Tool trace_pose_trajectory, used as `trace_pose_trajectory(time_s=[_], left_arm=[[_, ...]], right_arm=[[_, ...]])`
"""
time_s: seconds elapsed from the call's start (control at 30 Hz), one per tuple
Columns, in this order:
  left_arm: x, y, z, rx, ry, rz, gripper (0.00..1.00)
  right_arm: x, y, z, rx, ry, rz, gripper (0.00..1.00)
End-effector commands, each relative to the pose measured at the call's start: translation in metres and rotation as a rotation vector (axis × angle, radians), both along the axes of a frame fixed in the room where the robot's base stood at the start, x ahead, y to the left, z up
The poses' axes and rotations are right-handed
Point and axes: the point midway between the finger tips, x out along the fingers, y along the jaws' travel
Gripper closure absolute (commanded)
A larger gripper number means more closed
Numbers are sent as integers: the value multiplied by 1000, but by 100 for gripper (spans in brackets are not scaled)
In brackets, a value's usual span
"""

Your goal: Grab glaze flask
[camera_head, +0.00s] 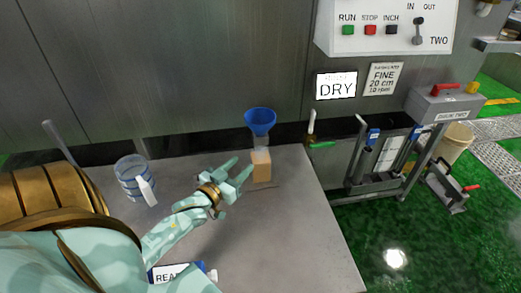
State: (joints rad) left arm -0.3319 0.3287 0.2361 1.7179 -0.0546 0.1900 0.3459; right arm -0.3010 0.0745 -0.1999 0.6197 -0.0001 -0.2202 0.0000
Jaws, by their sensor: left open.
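A tan, block-like vessel (262,171) with a pale neck stands upright near the back right of the grey table. A blue funnel (260,121) sits on top of it. No readable label marks it as the glaze flask. My left gripper (243,167) is open, with its pale green fingers pointing at the vessel from its left side. The fingertips are close to the vessel; I cannot tell whether they touch it. Nothing shows between the fingers. My right gripper is not in view.
A clear jug (131,178) with blue bands stands at the left on the table (294,237). A bottle (178,272) labelled "REA..." lies near the front, partly hidden by my arm. A metal rack (384,163) stands to the right. The table's right part is clear.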

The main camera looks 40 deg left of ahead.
Motion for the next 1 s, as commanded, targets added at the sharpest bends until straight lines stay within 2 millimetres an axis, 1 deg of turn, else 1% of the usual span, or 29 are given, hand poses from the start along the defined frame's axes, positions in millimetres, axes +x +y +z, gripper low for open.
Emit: trace_pose_trajectory(time_s=[0.03,0.13,0.2,0.37,0.63,0.73,0.93,0.97,1.0], left_arm=[[14,1,-1,-1,-2,0,58],[34,4,-1,1,-1,0,58],[44,5,-1,0,-1,0,58],[55,6,-2,-1,1,0,58],[96,7,-6,0,0,-1,58],[104,8,-6,0,1,0,58],[105,8,-5,0,1,0,58],[105,8,-5,0,1,0,61],[104,8,-5,0,1,0,72]], right_arm=[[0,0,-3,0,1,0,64],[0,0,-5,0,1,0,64],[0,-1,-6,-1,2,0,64],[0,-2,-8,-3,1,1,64],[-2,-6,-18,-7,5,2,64],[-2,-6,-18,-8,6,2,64],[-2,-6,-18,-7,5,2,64],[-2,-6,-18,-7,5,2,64],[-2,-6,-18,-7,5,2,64]])
